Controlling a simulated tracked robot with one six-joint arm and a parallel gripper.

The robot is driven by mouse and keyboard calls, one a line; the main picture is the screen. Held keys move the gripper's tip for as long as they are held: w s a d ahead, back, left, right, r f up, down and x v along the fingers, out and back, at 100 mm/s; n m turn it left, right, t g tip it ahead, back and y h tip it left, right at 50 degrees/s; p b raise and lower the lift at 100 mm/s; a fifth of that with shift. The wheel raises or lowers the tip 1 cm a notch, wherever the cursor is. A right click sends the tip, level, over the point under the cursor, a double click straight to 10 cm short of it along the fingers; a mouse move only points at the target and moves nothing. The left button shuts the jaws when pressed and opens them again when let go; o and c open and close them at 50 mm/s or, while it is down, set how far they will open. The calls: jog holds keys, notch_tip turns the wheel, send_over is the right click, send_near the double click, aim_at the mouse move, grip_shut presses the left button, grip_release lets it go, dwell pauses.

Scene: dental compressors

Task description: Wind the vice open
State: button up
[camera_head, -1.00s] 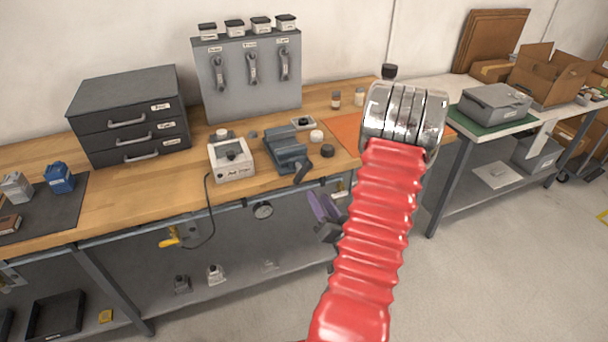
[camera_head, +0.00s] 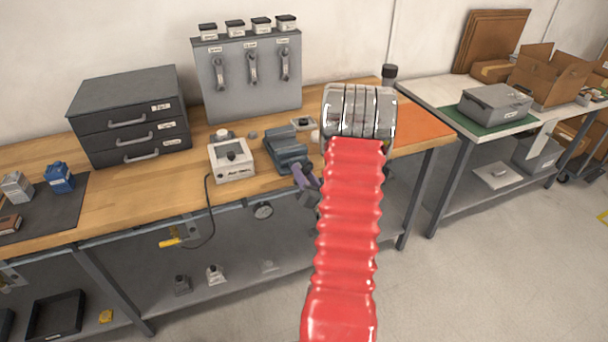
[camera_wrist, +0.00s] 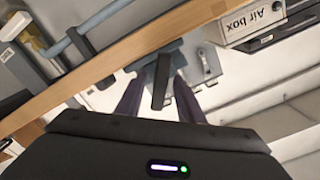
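The blue-grey vice (camera_head: 287,151) stands at the front edge of the wooden bench. In the wrist view, which is upside down, part of the vice (camera_wrist: 170,53) shows with its dark handle (camera_wrist: 161,82) hanging toward me. My gripper (camera_wrist: 160,84) is open, with one dark purple finger on each side of the handle. I cannot tell whether either finger touches it. In the head view my gripper (camera_head: 306,180) is just in front of the vice, partly covered by my red arm, and the handle is hidden.
The white air box (camera_head: 231,160) stands left of the vice. A drawer cabinet (camera_head: 130,118) and a grey panel with handles (camera_head: 250,75) stand behind. An orange mat (camera_head: 420,131) lies on the right.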

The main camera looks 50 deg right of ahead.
jog(key=shift+w, duration=0.1)
jog(key=shift+c, duration=0.4)
grip_shut()
jog(key=shift+d, duration=0.1)
jog(key=shift+n, duration=0.3)
jog(key=n, duration=0.4)
jog(key=shift+n, duration=0.4)
jog(key=n, duration=0.4)
jog(key=shift+n, duration=0.3)
jog(key=n, duration=0.6)
jog(key=shift+a, duration=0.2)
jog(key=n, duration=0.6)
jog(key=shift+w+a+f, duration=0.1)
jog(key=shift+f, duration=0.05)
jog(key=shift+n, duration=0.5)
